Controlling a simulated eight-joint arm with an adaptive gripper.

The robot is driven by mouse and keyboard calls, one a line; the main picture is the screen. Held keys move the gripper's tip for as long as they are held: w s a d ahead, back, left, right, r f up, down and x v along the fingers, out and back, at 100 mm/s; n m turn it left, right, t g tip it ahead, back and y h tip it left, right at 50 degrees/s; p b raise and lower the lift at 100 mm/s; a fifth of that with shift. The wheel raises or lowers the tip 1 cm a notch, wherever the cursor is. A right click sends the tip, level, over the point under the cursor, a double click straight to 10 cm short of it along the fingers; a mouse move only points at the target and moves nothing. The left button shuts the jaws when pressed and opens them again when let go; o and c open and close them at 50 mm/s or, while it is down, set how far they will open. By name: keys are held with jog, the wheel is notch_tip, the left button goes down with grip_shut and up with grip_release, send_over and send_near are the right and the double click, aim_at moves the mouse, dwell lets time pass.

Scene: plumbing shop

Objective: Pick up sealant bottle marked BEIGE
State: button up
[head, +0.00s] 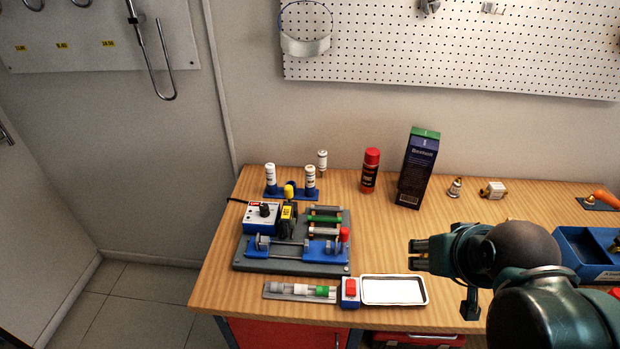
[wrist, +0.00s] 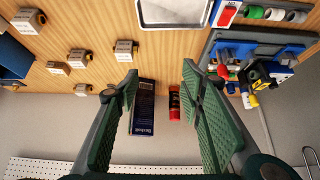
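One bottle (head: 270,177) and another (head: 310,178) stand in a blue holder (head: 291,194). A third bottle (head: 322,163) stands behind them on the wood. Their labels are too small to read, so I cannot tell which is marked BEIGE. My gripper (head: 416,254) is above the bench, right of and nearer than the bottles. In the wrist view my gripper (wrist: 162,92) is open, with nothing between its fingers.
A red spray can (head: 370,171) and a dark box (head: 417,168) stand right of the bottles. A grey fixture (head: 292,239) with clamps lies in front of them. A white tray (head: 393,290) is near the front edge. Small fittings (head: 493,190) and a blue bin (head: 585,262) are right.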

jog(key=w+a+r+n+g+p, duration=0.1)
jog(key=w+a+r+n+p, duration=0.15)
jog(key=w, duration=0.35)
jog(key=w+a+r+n+g+p, duration=0.1)
jog(key=w+a+r+n, duration=0.1)
jog(key=w+r, duration=0.3)
jog(key=n+g+p, duration=0.3)
jog(key=n+p, duration=0.3)
jog(key=n, duration=0.1)
send_over(310, 168)
jog(key=s+d, duration=0.7)
jog(key=d, duration=0.3)
notch_tip(310, 168, down, 6)
jog(key=w+a+f+n, duration=0.1)
jog(key=w+a+f, duration=0.1)
jog(key=a+f, duration=0.1)
jog(key=w+a+f+n+g+p, duration=0.1)
jog(key=w+a+f, duration=0.1)
jog(key=a+f, duration=0.1)
jog(key=w+a+f+n+g+p, duration=0.1)
jog(key=w+a+f+n, duration=0.1)
jog(key=w+a+f, duration=0.1)
jog(key=shift+a+f, duration=0.15)
jog(key=shift+w+a+f, duration=0.1)
jog(key=shift+a+f, duration=0.25)
jog(key=shift+f, duration=0.15)
